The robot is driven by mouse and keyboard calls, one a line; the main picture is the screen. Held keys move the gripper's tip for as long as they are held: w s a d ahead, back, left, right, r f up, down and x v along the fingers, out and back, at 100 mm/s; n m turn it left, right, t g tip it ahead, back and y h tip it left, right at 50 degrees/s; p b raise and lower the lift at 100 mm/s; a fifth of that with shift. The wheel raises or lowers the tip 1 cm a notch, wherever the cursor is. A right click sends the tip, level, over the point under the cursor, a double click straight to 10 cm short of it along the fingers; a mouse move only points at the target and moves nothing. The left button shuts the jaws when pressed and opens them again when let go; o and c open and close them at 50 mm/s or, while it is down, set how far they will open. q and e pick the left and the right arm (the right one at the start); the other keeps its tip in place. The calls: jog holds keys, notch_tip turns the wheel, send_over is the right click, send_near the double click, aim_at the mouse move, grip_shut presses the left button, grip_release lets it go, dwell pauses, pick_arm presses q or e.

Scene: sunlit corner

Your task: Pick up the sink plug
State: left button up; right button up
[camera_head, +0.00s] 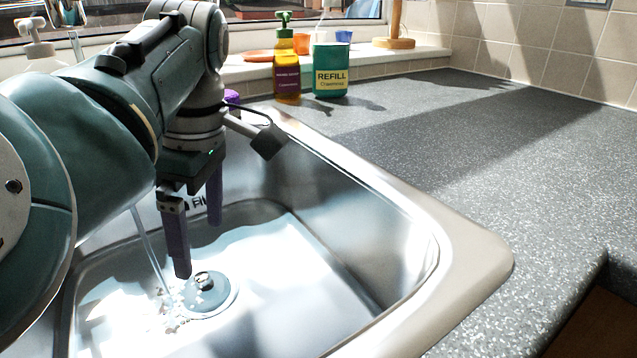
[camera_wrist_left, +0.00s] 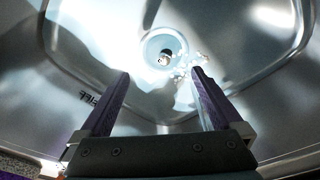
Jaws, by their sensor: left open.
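The sink plug (camera_head: 206,287) is a round grey-green disc with a small metal knob on top. It sits at the bottom of the steel sink (camera_head: 405,215), over the drain. In the left wrist view the plug (camera_wrist_left: 164,50) shows near the top middle, beyond the fingertips. My left gripper (camera_head: 198,248) points down into the sink, above and behind the plug. Its two purple fingers (camera_wrist_left: 162,76) are apart with nothing between them. My right gripper is not in either view.
A stream of water (camera_head: 149,248) falls beside the plug, with pale bits around it. An amber soap bottle (camera_head: 287,78) and a green refill box (camera_head: 331,72) stand behind the sink. The speckled worktop (camera_head: 450,150) to the right is clear.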

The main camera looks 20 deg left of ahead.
aim_at(201, 276)
pick_arm(q)
jog(key=shift+s+f, duration=0.2)
jog(key=shift+f, duration=0.95)
jog(key=f, duration=0.1)
jog(key=f+b, duration=0.1)
jog(key=f, duration=0.1)
jog(key=a+f+b, duration=0.1)
jog(key=f, duration=0.1)
jog(key=shift+s+f, duration=0.15)
jog(key=shift+s, duration=0.1)
jog(key=c, duration=1.2)
